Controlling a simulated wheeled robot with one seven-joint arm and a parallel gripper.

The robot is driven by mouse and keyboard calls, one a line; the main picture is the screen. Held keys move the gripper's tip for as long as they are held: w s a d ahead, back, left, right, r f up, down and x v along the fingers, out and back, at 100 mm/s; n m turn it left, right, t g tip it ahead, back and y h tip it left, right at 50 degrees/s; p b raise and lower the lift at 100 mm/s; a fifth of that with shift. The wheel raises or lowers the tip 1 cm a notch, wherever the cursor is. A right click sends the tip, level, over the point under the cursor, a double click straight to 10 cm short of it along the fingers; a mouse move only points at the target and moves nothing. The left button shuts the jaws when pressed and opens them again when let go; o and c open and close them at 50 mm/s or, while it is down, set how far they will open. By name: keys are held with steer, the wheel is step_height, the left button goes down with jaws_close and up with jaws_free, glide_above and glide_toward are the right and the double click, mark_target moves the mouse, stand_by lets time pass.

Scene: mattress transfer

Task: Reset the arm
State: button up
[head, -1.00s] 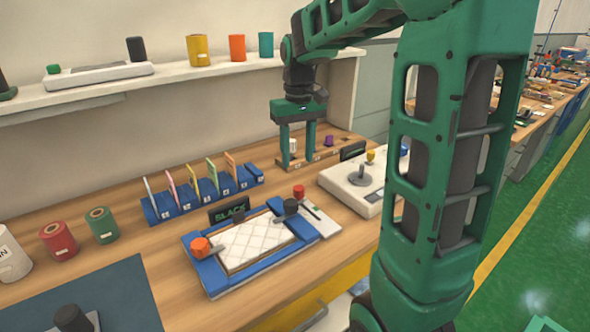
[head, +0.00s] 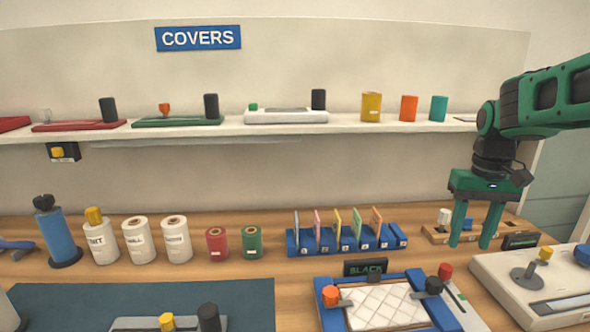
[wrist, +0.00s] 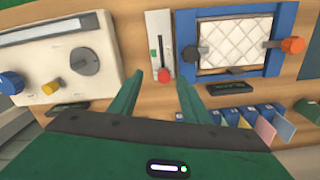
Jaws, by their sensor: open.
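My green gripper (head: 474,224) is at the right in the head view, pointing down with its two fingers apart and nothing seen between them. It hangs over or just in front of a small wooden rack (head: 437,234) holding small pieces; I cannot tell whether it touches. In the wrist view the open fingers (wrist: 165,88) spread toward a red-knobbed slider (wrist: 163,70). The white quilted mattress (head: 385,304) lies in a blue frame (head: 325,287) with an orange knob and a black knob; both also show in the wrist view.
A blue card rack (head: 350,243) and several rolls (head: 174,240) line the bench. The shelf (head: 220,129) above holds trays and coloured cups. A dark blue mat (head: 90,295) lies front left.

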steer(key=s+f+m, duration=0.2)
steer(key=s+f, duration=0.1)
steer(key=s, duration=0.8)
steer(key=s+f+m, duration=0.1)
steer(key=s+f, duration=0.3)
steer(key=s, duration=0.7)
steer(key=shift+s+a+m, duration=0.2)
steer(key=shift+s+m, duration=0.1)
steer(key=shift+m, duration=0.1)
steer(key=shift+w+f, duration=0.3)
steer(key=shift+w, duration=0.35)
steer(key=shift+o, duration=0.3)
